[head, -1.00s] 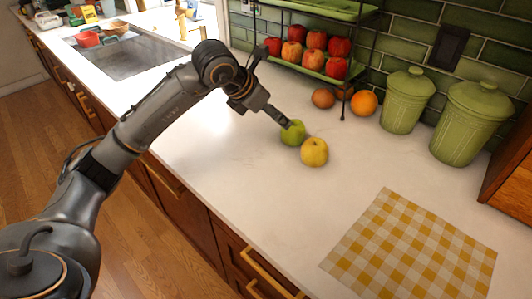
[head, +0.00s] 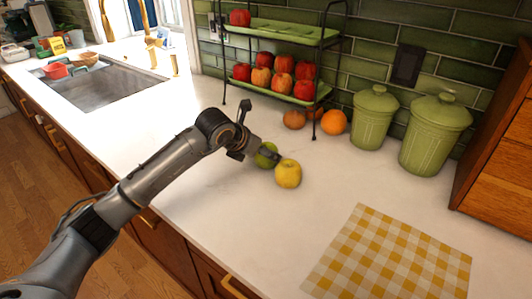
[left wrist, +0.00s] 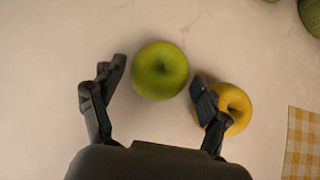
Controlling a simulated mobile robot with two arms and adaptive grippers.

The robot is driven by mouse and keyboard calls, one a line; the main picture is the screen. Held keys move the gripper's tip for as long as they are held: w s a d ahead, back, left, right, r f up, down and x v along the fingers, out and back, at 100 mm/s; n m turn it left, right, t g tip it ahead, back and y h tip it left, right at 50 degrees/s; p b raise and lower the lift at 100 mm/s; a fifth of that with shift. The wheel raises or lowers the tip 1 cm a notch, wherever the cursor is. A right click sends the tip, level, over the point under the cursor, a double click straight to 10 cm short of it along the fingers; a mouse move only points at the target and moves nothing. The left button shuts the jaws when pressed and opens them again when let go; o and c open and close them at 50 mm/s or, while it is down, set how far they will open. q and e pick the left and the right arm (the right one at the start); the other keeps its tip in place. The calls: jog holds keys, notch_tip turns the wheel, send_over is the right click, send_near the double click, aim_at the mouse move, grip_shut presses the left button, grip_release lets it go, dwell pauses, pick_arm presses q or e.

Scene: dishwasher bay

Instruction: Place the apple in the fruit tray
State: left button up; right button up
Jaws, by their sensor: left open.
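A green apple (head: 266,155) lies on the white counter, partly hidden by my left gripper in the head view. A yellow apple (head: 288,174) lies just to its right. In the left wrist view the green apple (left wrist: 160,70) lies ahead of and between the open fingers of my left gripper (left wrist: 155,88). The right finger is between the green apple and the yellow apple (left wrist: 236,106), overlapping the yellow one's edge. The green two-tier fruit tray (head: 262,88) stands at the wall. Its lower tier holds several red apples; its upper tier (head: 285,30) holds one. My right gripper is not in view.
Oranges (head: 334,122) lie on the counter by the tray's foot. Two green lidded canisters (head: 372,120) stand to the right, beside a wooden cabinet (head: 500,140). A yellow checkered cloth (head: 392,258) lies at front right. A sink (head: 105,86) is at far left.

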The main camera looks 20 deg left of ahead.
pick_arm(q)
jog(key=shift+x, duration=1.35)
jog(key=c, duration=1)
jog(key=shift+r, duration=0.1)
jog(key=shift+c, duration=0.8)
jog(key=shift+r, duration=0.1)
